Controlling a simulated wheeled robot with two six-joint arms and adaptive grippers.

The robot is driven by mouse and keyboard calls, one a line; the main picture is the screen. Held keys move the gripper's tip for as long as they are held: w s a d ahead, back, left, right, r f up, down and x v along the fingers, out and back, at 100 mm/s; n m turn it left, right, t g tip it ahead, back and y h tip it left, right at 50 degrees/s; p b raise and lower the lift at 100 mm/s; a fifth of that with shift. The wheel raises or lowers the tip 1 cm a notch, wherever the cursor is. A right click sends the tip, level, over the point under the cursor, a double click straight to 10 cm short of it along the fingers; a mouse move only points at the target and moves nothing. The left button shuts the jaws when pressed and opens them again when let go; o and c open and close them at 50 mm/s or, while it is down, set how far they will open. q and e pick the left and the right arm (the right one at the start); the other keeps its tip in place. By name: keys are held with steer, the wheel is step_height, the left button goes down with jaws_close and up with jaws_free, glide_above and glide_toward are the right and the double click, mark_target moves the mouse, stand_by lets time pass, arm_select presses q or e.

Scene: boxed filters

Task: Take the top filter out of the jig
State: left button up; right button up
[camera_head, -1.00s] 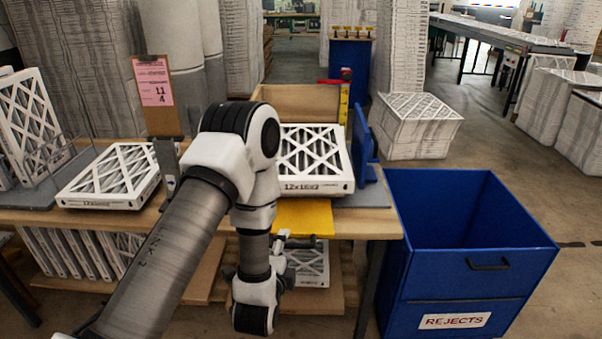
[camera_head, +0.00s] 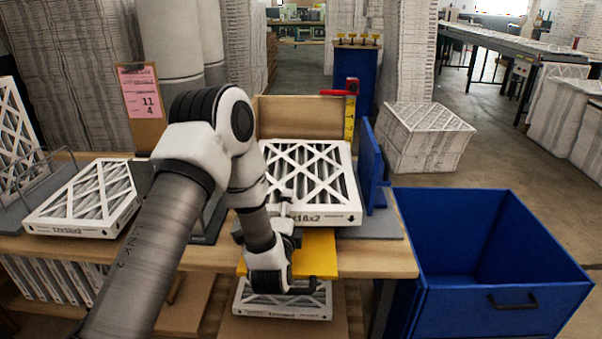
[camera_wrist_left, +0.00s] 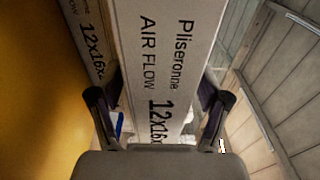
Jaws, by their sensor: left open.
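The top filter (camera_head: 312,175), white-framed with a lattice face, lies flat in the jig, which has a wooden back wall (camera_head: 300,118), a blue side fence (camera_head: 371,160) and a yellow front plate (camera_head: 318,252). My left gripper (camera_head: 284,208) is at the filter's front edge, partly hidden by my arm. In the left wrist view my open fingers (camera_wrist_left: 160,105) stand on either side of a filter's printed edge (camera_wrist_left: 162,50); contact cannot be told. Another printed filter edge (camera_wrist_left: 84,35) lies beside it there. My right gripper is not in view.
Another filter (camera_head: 88,198) lies on the bench at left, by a pink card (camera_head: 142,92). A red-and-yellow gauge (camera_head: 350,112) stands behind the jig. A blue bin (camera_head: 470,215) is at right. A filter (camera_head: 283,300) lies under the bench.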

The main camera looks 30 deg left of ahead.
arm_select(q)
steer(key=shift+x, duration=1.1)
steer(key=shift+s, duration=0.1)
steer(key=c, duration=1.4)
steer(key=shift+o, duration=0.2)
